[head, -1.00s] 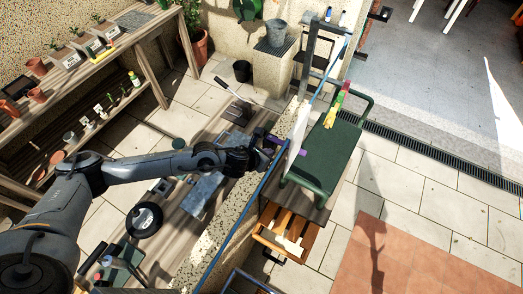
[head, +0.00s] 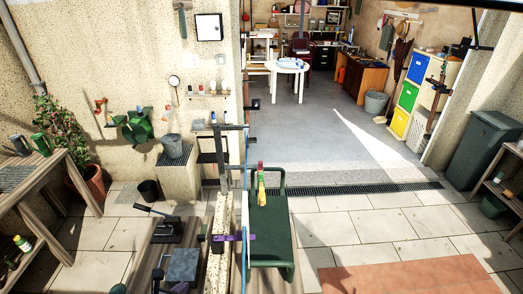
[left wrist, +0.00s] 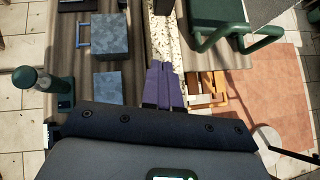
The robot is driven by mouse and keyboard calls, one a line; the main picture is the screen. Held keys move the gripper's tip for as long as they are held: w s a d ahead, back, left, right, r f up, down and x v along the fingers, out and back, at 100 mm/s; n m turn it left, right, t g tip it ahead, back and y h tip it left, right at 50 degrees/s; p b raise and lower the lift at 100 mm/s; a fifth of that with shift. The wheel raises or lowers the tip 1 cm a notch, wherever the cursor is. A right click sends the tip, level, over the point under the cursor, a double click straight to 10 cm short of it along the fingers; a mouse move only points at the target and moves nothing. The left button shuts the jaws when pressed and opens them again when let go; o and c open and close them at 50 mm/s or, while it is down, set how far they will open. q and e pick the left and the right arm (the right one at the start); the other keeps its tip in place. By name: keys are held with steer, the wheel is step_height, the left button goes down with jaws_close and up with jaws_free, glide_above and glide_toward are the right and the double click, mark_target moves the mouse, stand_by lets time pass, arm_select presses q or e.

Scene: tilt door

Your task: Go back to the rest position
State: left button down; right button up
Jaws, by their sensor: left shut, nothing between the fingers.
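My left gripper (left wrist: 163,86) shows in the left wrist view as two purple fingers side by side. They are shut with nothing between them. They are over the speckled top of a low wall (left wrist: 164,22), beside the workbench; I cannot tell the height above it. My right gripper is in neither view.
A blue-grey box (left wrist: 108,36) stands on the bench left of the fingers. A green cart (head: 270,228) stands right of the wall. Tiled floor (head: 390,226) is open at the right.

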arm_select(q)
steer(key=s+d+r+n, duration=0.2)
steer(key=s+d+n, duration=0.8)
steer(key=n, duration=0.4)
steer(key=s+a+f+n+g, duration=0.1)
steer(key=s+a+n+g, duration=0.1)
steer(key=s+a+n, duration=0.2)
steer(key=s+a+f+n+g+y, duration=0.1)
steer(key=s+a+n+g, duration=0.2)
steer(key=s+n, duration=0.7)
steer(key=n, duration=0.7)
steer(key=shift+s+a+f+g, duration=0.15)
steer(key=shift+s+a+g, duration=0.15)
steer(key=shift+s+a, duration=0.1)
